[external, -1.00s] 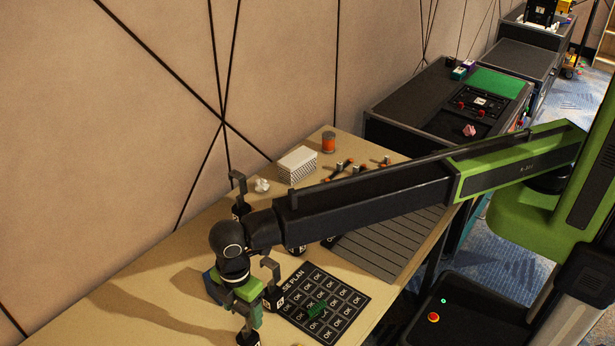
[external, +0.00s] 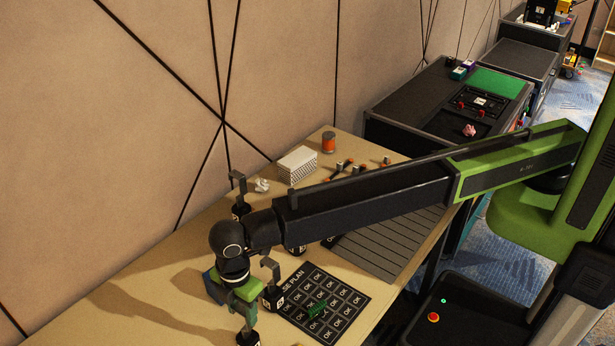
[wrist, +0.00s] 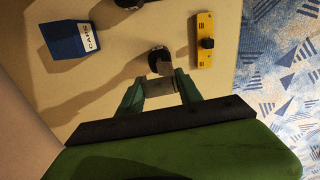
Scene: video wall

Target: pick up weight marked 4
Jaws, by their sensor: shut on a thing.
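My gripper (external: 243,312) points down at the near left end of the wooden table. In the wrist view its two green fingers (wrist: 158,92) are shut on the grey hooked handle of a black weight (wrist: 159,60). That weight (external: 249,338) also shows at the bottom of the external view, just below the fingers. Its number cannot be read, and I cannot tell whether it touches the table. Another hooked black weight (external: 272,297) stands close to the right, with a small white label. A further hooked weight (external: 241,209) stands behind my arm.
A black OK-grid sheet (external: 345,290) lies to the right with a green piece (external: 317,309).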

